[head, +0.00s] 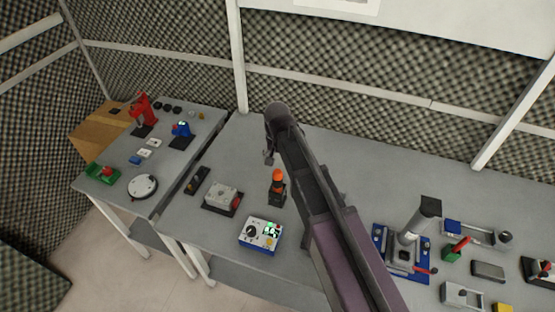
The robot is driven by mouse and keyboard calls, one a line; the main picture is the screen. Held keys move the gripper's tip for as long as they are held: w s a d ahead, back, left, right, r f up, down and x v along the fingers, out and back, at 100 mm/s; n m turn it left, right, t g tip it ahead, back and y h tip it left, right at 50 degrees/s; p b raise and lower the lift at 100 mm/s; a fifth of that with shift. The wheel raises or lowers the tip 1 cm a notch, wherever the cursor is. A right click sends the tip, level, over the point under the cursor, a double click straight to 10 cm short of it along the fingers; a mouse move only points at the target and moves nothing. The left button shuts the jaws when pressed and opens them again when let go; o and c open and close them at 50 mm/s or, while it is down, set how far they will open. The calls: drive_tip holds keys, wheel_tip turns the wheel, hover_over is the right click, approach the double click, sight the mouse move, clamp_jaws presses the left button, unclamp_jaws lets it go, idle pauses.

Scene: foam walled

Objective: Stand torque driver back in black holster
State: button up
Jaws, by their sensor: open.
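The torque driver (278,175) shows as an orange handle, upright in the black holster (277,199) on the middle table. Its lower part is hidden inside or behind the holster. My gripper (269,157) hangs at the far end of my arm, just behind and slightly left of the driver in the picture. It is small and dark here. It is open and appears empty, apart from the orange handle.
A blue-white box with a lit display (261,234) stands in front of the holster, and a grey device on a dark base (222,197) stands left. A blue-based press (403,253) stands right of my arm. Bare tabletop (240,150) lies behind the grey device.

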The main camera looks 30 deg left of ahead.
drive_tip(key=shift+r+p, duration=2.4)
drive_tip(key=shift+r, duration=0.3)
